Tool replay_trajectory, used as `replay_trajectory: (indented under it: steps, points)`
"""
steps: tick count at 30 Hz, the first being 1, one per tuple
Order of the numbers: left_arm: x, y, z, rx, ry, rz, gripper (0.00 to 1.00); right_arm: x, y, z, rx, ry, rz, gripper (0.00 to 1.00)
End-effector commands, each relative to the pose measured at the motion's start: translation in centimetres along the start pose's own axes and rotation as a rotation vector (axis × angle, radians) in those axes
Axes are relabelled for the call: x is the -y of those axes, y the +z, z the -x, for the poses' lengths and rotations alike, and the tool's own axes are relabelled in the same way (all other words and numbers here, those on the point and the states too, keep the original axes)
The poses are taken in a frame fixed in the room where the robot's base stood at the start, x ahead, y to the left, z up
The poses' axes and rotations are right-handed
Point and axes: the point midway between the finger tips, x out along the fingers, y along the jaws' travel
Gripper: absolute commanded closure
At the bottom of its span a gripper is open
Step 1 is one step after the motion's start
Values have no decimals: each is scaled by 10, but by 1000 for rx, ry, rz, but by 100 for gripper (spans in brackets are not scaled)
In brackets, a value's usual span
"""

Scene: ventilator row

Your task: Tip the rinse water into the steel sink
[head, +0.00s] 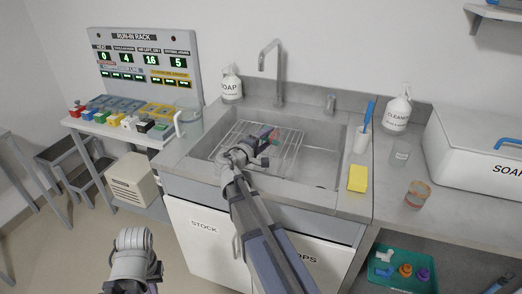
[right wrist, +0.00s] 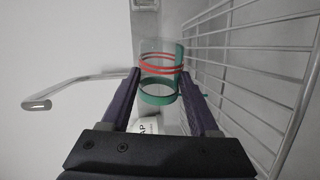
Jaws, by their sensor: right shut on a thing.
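My right gripper (head: 264,143) is over the steel sink (head: 325,172), shut on a clear vessel with red bands and a teal ring. The vessel (right wrist: 160,68) sits between the two fingers (right wrist: 159,84) in the right wrist view. In the head view only small red and green parts of it show past the gripper. It seems tipped over, but its exact tilt is hard to tell. I cannot make out any water. My left arm (head: 133,243) shows at the bottom left; its fingers cannot be made out.
A wire rack (head: 292,150) lies in the sink, close beside the vessel. The faucet (head: 279,75) and soap bottle (head: 231,84) stand behind. A yellow sponge (head: 357,179), brush holder (head: 361,140), cleaner bottle (head: 397,112) and amber cup (head: 417,194) stand on the right counter.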

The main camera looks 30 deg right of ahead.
Motion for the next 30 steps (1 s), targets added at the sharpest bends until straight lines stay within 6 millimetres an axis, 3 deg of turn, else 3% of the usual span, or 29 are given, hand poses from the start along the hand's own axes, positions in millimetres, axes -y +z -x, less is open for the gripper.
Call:
replay_trajectory:
  steps: [30]
  points:
    - [0,0,-3,0,0,0,100,3,-4,0,15,0,119,92]
